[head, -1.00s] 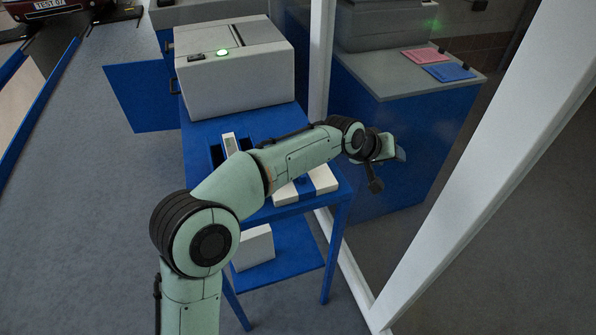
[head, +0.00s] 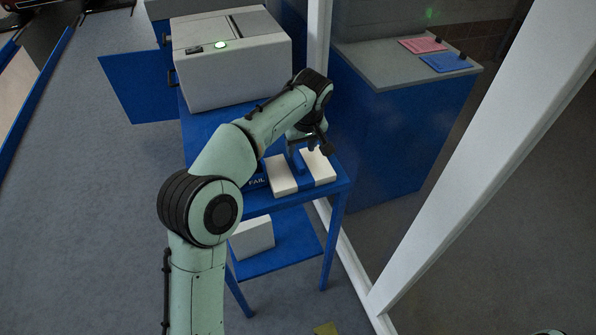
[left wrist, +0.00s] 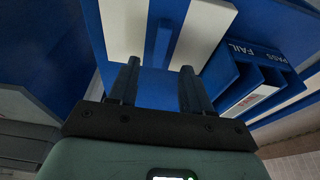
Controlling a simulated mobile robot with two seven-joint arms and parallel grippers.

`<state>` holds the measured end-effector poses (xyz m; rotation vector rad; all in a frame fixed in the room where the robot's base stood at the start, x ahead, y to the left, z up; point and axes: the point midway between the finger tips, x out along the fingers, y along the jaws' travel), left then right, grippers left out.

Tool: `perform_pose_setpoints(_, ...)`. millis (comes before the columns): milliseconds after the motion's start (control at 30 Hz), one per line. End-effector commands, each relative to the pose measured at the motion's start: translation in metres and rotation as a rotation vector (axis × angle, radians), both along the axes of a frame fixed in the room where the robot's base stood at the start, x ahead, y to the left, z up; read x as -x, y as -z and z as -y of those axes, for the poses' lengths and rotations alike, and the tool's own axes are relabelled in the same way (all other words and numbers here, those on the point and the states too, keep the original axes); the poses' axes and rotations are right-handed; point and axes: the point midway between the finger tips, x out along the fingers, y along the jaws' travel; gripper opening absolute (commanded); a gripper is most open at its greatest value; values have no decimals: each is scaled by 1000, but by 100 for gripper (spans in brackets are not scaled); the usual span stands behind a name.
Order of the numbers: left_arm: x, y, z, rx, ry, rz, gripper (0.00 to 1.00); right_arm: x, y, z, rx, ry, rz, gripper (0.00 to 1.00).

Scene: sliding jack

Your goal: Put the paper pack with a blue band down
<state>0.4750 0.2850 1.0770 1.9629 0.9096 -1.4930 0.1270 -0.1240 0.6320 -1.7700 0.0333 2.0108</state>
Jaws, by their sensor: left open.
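The paper pack with a blue band (head: 283,175) rests on the blue table (head: 262,203). It shows as two white parts with blue between them and a narrow raised blue piece. In the left wrist view the pack (left wrist: 205,30) lies just beyond the fingertips, and the raised blue piece lines up with the gap. My left gripper (head: 318,143) is over the back right part of the pack. Its two fingers (left wrist: 160,72) are apart with nothing between them. My forearm partly covers the table in the head view.
A blue holder marked FAIL (head: 257,182) stands left of the pack; its PASS label shows in the left wrist view (left wrist: 270,55). A grey-white machine (head: 235,75) stands behind. A white block (head: 252,239) lies on the lower shelf. A white frame post (head: 455,170) stands right.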

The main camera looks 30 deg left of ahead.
Motion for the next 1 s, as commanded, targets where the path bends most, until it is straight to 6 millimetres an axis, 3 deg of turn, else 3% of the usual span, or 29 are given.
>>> perform_pose_setpoints(233, -2, 19, -3, 0, 1, -2, 49, 2, 4, 0, 0, -1, -2, 38)
perform_pose_setpoints(500, -5, 56, -9, 1, 2, 0, 49, 6, 9, 0, 0, 0, -7, 38)
perform_pose_setpoints(800, -7, 61, -10, 2, 2, 2, 49, 6, 9, 0, 0, 0, -7, 38)
perform_pose_setpoints(833, -7, 61, -10, 2, 2, 2, 42, 6, 9, 0, 0, 0, -7, 38)
perform_pose_setpoints(967, -7, 61, -10, 2, 2, 2, 0, 6, 9, 0, 0, 0, -7, 38)
perform_pose_setpoints(1000, -7, 61, -10, 2, 2, 2, 0, 6, 9, 0, 0, 0, -7, 38)
